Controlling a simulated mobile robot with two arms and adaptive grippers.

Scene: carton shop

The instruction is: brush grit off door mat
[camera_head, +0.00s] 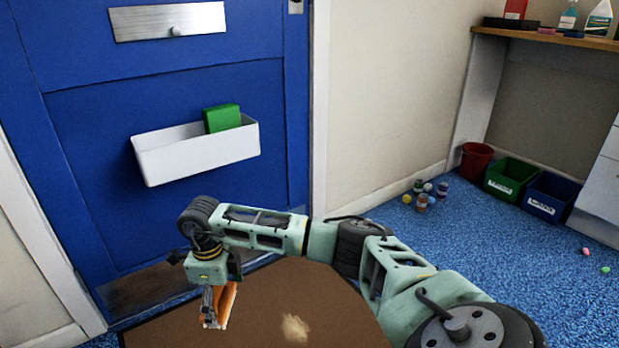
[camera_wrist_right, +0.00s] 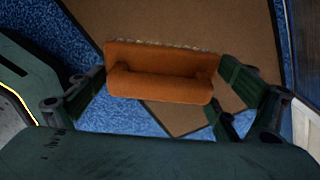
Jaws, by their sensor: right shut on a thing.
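The brown door mat (camera_head: 340,310) lies on the floor in front of the blue door and also fills the upper part of the right wrist view (camera_wrist_right: 235,30). A pale patch of grit (camera_head: 295,328) lies on it near the bottom edge of the head view. My right gripper (camera_head: 210,298) is shut on an orange-brown brush (camera_head: 229,303), held over the mat, left of the grit. In the right wrist view the brush (camera_wrist_right: 160,87) sits between the two fingers, a pale bristle edge showing along its top. I cannot tell whether the bristles touch the mat. My left gripper is out of view.
The blue door (camera_head: 90,110) carries a white letter tray (camera_head: 195,155) with a green block (camera_head: 222,118). Several small jars (camera_head: 422,200) stand by the wall. A red bucket (camera_head: 475,161), green bin (camera_head: 510,178) and blue bin (camera_head: 550,196) stand right. Blue carpet there is mostly clear.

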